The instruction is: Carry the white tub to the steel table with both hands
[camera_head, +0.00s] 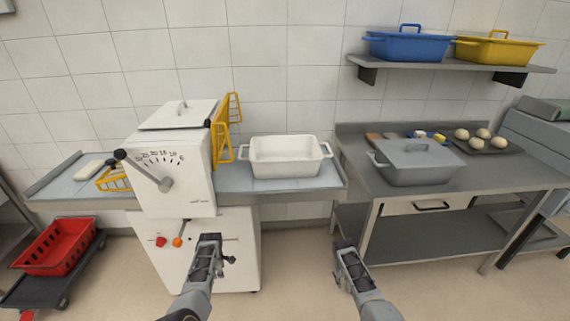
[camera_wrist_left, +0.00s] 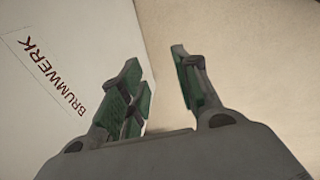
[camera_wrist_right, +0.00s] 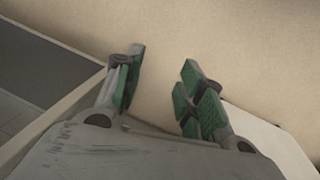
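The white tub (camera_head: 287,168) is open, with a handle at each end. It stands upright on the bench (camera_head: 240,181) right of the white machine. The steel table (camera_head: 485,178) stands to the right, with a grey lidded tub (camera_head: 415,168) on it. My left gripper (camera_head: 209,242) is in front of the machine, lower than the white tub and left of it. My right gripper (camera_head: 344,245) is below and right of the white tub, before the gap between bench and table. In the wrist views the left fingers (camera_wrist_left: 157,72) and right fingers (camera_wrist_right: 162,72) are apart and empty.
The white machine (camera_head: 180,176) stands left of the tub, with a yellow frame (camera_head: 222,140) between them. Rolls on a dark tray (camera_head: 482,147) and small items occupy the steel table's back. A wall shelf (camera_head: 450,67) holds blue and yellow tubs. The table's front right is bare.

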